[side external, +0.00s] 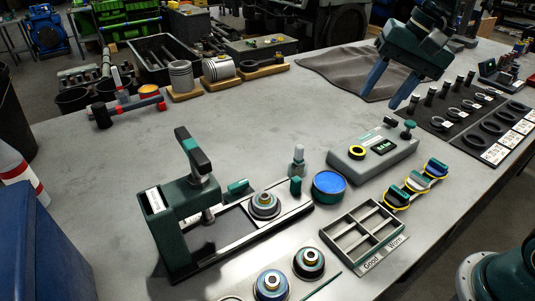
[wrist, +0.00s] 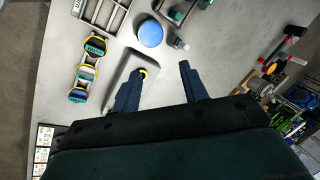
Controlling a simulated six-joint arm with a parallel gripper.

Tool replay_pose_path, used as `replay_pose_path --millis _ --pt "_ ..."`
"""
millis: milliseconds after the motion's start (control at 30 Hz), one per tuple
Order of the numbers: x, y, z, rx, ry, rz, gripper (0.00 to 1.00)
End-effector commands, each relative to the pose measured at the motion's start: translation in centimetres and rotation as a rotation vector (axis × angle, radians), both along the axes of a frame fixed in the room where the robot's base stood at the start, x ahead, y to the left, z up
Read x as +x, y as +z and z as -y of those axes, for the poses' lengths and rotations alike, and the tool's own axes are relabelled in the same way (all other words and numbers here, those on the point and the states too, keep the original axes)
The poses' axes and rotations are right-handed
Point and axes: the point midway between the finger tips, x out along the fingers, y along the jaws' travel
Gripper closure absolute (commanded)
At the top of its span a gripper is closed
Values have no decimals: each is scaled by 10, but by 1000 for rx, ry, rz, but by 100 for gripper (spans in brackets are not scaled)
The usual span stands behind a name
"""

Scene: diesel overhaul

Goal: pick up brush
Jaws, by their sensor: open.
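I cannot pick out a brush for certain. A thin dark green rod (side external: 322,285) lies at the front edge of the side view, by the divided tray; it may be a brush handle, but its end is unclear. My gripper (side external: 379,101) is open and empty, held above the back right of the bench, far from that rod.
A grey meter box (side external: 373,150), blue-lidded tin (side external: 330,186), divided tray (side external: 362,240) and green press fixture (side external: 180,222) crowd the front. Yellow-rimmed parts (side external: 415,185) stand in a row. A dark parts mat (side external: 470,125) lies right. The bench's left middle is clear.

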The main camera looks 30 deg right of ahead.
Motion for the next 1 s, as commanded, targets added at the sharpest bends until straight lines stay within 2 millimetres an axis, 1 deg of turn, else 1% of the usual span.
replay_pose_path --millis 33,267,467,600,800,1000 --pt "11 -3 -1 21 -37 -27 56" --pt "55 -17 -5 118 -222 -144 56" --pt "91 -36 -6 186 -384 -254 56" --pt "114 -53 -5 226 -501 -335 56" --pt "139 -78 -4 264 -645 -438 56" --pt "151 -91 -2 280 -724 -493 56"
